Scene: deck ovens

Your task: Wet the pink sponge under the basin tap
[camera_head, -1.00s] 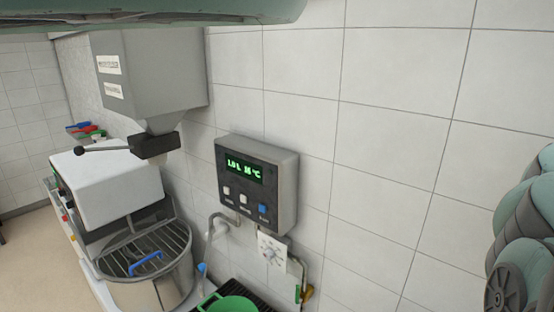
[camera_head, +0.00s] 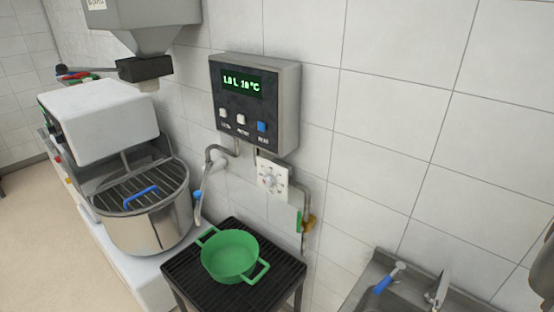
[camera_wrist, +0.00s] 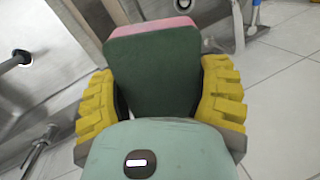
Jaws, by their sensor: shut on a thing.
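My gripper (camera_wrist: 158,82) shows in the wrist view with its ribbed yellow fingers shut on the sponge. The sponge has a dark green face towards the camera and a pink layer (camera_wrist: 152,27) along its far edge. In the head view, part of the steel basin (camera_head: 374,268) shows at the bottom right, with a metal tap (camera_head: 440,290) at its right. The inside of the basin is mostly cut off there. Neither the sponge nor the fingers show in the head view. I see no running water.
A green pot (camera_head: 230,257) stands on a black slatted stand (camera_head: 188,274) left of the basin. A blue-handled tool (camera_head: 386,280) is at the basin's back. A water meter box (camera_head: 254,103) hangs on the tiled wall. A mixer bowl (camera_head: 150,222) stands further left.

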